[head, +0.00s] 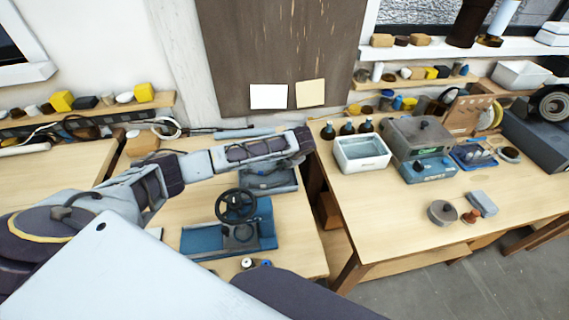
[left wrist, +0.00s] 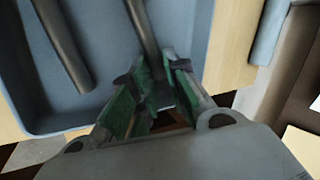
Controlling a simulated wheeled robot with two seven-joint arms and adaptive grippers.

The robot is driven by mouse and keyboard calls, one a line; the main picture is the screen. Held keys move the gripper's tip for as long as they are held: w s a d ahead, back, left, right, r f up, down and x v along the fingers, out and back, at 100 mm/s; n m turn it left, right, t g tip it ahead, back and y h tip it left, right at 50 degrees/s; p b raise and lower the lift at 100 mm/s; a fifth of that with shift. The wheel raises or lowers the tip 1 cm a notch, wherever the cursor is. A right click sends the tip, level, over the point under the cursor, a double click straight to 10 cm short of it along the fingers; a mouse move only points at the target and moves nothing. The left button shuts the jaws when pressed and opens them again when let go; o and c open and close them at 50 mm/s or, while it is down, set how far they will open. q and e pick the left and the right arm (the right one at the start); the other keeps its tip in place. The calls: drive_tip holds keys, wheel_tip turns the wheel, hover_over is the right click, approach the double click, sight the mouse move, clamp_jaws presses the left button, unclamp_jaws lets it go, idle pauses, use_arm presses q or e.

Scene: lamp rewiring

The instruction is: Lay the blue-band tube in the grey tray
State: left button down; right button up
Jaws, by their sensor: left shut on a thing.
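My left gripper (head: 297,162) is over the grey tray (head: 284,186) at the back of the left bench. In the left wrist view its green-padded fingers (left wrist: 158,88) are closed on a dark grey tube (left wrist: 142,38). The held tube runs away from the fingers over the tray floor (left wrist: 105,75); I cannot tell whether it touches it. A second dark tube (left wrist: 62,45) lies in the tray to the left. No blue band shows on either tube, so the band is hidden or out of view. My right gripper is not in view.
A blue fixture with a black handwheel (head: 236,205) stands in front of the tray. Small round parts (head: 248,263) lie at the bench's front edge. A gap separates this bench from the right bench, which holds a white bin (head: 362,153) and a grey machine (head: 418,137).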

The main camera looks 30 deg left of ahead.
use_arm(q)
drive_tip(key=shift+f, duration=0.1)
drive_tip(key=c, duration=1.7)
unclamp_jaws()
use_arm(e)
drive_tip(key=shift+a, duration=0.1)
use_arm(q)
drive_tip(key=shift+d, duration=0.1)
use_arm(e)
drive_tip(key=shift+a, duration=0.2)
use_arm(q)
drive_tip(key=shift+b+v, duration=0.75)
drive_tip(key=shift+v, duration=5.2)
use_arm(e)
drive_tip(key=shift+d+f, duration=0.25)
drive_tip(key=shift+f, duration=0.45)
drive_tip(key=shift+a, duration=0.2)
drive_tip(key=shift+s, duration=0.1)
